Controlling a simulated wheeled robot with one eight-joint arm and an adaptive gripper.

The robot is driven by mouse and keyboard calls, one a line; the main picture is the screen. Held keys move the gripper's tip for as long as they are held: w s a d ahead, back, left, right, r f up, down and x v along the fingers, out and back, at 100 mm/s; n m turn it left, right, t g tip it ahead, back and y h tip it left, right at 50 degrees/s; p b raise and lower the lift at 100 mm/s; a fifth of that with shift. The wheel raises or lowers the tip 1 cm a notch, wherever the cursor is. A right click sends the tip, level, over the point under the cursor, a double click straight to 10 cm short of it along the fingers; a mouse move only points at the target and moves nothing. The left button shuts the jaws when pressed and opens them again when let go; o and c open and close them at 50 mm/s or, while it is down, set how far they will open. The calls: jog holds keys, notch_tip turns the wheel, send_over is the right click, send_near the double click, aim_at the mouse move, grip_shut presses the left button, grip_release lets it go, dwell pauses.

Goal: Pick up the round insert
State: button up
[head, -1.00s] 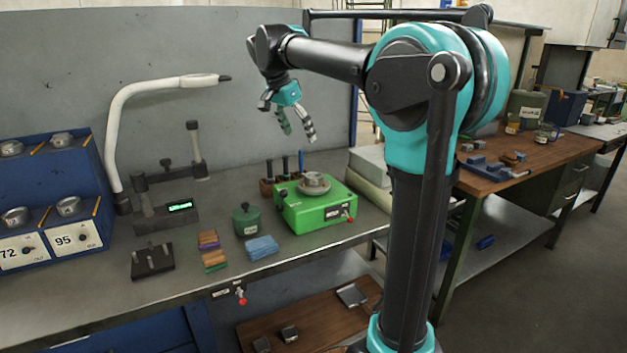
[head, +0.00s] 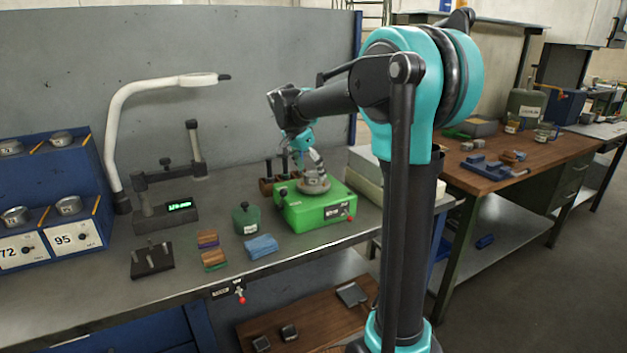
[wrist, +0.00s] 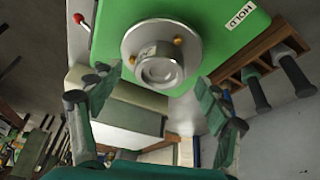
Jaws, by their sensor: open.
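The round insert (wrist: 160,68) is a grey metal cup-like piece on a round metal plate (wrist: 146,37) on top of the green machine (head: 319,211). In the head view the insert is largely hidden by my gripper (head: 306,165), which is just above the plate. In the wrist view my gripper (wrist: 160,110) has its fingers spread wide, one at each side below the insert in the picture. Nothing is between the fingertips. I cannot tell whether a finger touches the plate.
Dark-handled tools stand in a wooden rack (wrist: 262,60) close beside the machine. A green lidded pot (head: 246,219), a blue cloth (head: 262,246) and a white lamp (head: 125,120) are to the left. Blue shelves (head: 60,190) hold other metal rings.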

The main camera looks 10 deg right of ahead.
aim_at(312, 176)
jog(key=shift+x, duration=0.85)
grip_shut()
jog(key=shift+r, duration=0.1)
notch_tip(312, 176, up, 20)
dwell(0.5)
